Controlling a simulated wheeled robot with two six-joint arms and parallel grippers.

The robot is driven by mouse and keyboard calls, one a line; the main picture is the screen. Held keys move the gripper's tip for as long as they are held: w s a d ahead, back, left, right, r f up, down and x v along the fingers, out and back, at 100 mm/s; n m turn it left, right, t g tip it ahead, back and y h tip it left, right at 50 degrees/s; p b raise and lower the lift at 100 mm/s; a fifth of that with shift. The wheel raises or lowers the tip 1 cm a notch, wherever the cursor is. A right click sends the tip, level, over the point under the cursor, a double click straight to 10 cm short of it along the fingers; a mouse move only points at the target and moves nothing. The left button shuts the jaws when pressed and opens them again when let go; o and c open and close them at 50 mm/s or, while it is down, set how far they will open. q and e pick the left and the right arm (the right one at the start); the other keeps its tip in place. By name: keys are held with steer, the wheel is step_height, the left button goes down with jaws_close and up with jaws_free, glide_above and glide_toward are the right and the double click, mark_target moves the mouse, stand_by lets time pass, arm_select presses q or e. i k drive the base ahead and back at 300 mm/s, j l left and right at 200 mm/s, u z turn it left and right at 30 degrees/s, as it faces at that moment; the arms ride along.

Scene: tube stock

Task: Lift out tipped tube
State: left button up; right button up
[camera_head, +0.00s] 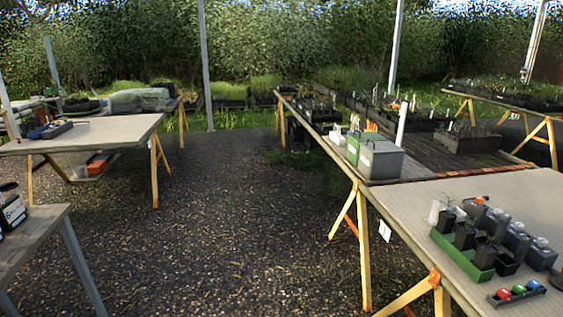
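A green tray (455,258) sits on the near right table. It holds several black plant tubes (484,254), some with small seedlings. A black tube (506,264) at the tray's right side looks slightly tilted, but the pots crowd together and I cannot tell for sure which tube is tipped. Neither of my grippers shows in the head view.
Grey containers (517,238) stand right of the tray. A small dark holder (519,296) with red, green and blue tops lies in front. A grey box (380,160) stands further back. Open gravel (230,220) lies left.

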mark_target(326, 128)
steer(key=i+z, duration=0.1)
steer(key=i, duration=2.15)
steer(key=i+z, duration=0.15)
steer(key=i, duration=1)
steer(key=i+j+z, duration=0.15)
steer(key=i+z, duration=0.15)
steer(key=i, duration=0.2)
steer(key=i+j+z, duration=0.25)
steer(key=i, duration=0.25)
steer(key=i+j+z, duration=0.25)
steer(key=i+j, duration=0.4)
steer(key=i, duration=0.3)
steer(key=i+j+z, duration=0.3)
steer(key=i+j, duration=0.55)
